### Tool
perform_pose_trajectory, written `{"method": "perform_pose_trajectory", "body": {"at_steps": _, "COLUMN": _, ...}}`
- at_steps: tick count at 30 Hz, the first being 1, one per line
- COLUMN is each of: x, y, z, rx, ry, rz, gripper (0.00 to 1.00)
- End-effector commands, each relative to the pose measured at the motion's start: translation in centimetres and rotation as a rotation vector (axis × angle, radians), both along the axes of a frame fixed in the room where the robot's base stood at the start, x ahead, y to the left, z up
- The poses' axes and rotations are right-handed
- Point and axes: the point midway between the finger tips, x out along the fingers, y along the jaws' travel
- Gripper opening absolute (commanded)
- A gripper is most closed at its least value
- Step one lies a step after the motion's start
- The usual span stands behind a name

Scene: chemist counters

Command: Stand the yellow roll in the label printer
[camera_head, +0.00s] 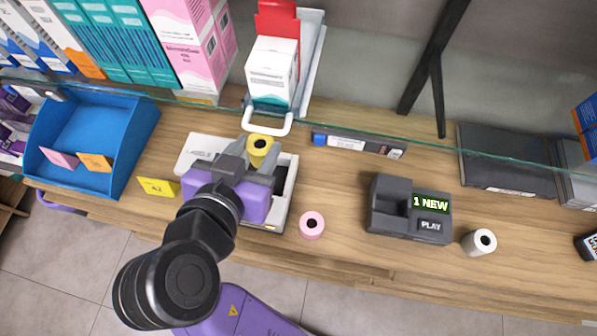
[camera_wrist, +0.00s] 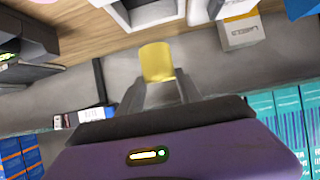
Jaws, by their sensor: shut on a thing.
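The yellow roll (camera_head: 261,146) is held between the fingertips of my gripper (camera_head: 254,164). It also shows in the wrist view (camera_wrist: 157,62), in the jaws of the gripper (camera_wrist: 158,90). The label printer (camera_head: 285,204) is a whitish box with a dark open bay, on the wooden counter. My gripper and wrist are over it and hide much of its middle. The roll appears above the printer's back part; I cannot tell its height. The printer's pale rim also shows at the top of the wrist view (camera_wrist: 150,16).
A pink roll (camera_head: 312,224) stands right of the printer, then a dark answering machine (camera_head: 398,218) and a white roll (camera_head: 480,242). A blue bin (camera_head: 132,138) and yellow card (camera_head: 159,187) are left. A glass edge (camera_head: 350,126) and a white carton (camera_head: 272,76) are behind.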

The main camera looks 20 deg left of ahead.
Motion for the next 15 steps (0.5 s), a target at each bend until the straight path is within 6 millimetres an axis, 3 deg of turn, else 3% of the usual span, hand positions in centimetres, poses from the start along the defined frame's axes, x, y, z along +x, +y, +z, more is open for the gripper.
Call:
{"method": "perform_pose_trajectory", "body": {"at_steps": 4, "x": -1.2, "y": 1.3, "z": -0.8, "rx": -0.007, "ry": -0.001, "rz": 0.044, "gripper": 0.02}}
{"method": "perform_pose_trajectory", "body": {"at_steps": 9, "x": -1.3, "y": 1.4, "z": -4.0, "rx": -0.009, "ry": 0.002, "rz": 0.046, "gripper": 0.02}}
{"method": "perform_pose_trajectory", "body": {"at_steps": 15, "x": -1.2, "y": 1.4, "z": -6.1, "rx": -0.007, "ry": -0.002, "rz": 0.045, "gripper": 0.02}}
